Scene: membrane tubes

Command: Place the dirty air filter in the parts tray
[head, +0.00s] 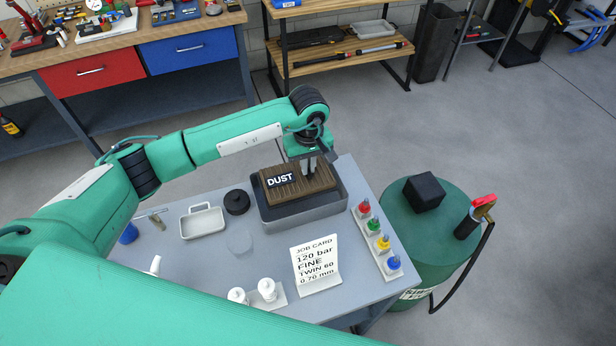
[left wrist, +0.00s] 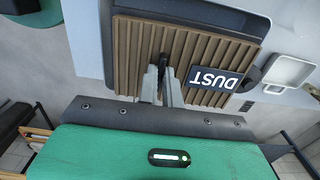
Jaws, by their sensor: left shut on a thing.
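The dirty air filter (head: 291,189) is a brown pleated block with a black "DUST" label. In the head view it sits tilted in the mouth of the grey parts tray (head: 292,222), partly below the rim at the back. My left gripper (head: 310,170) is above the filter, pointing down and shut on it. In the left wrist view the fingers (left wrist: 166,92) meet at the middle of the pleated filter (left wrist: 150,55), and the dark tray edge (left wrist: 262,25) shows around it. I cannot tell whether the filter touches the tray floor. My right gripper is not in view.
A job card (head: 316,265) stands in front of the tray. Colour-topped nozzles (head: 378,241) line the right table edge. A small white tray (head: 202,222) and a black round cap (head: 237,202) lie left. White fittings (head: 267,290) stand at the front. A green drum (head: 430,225) stands right.

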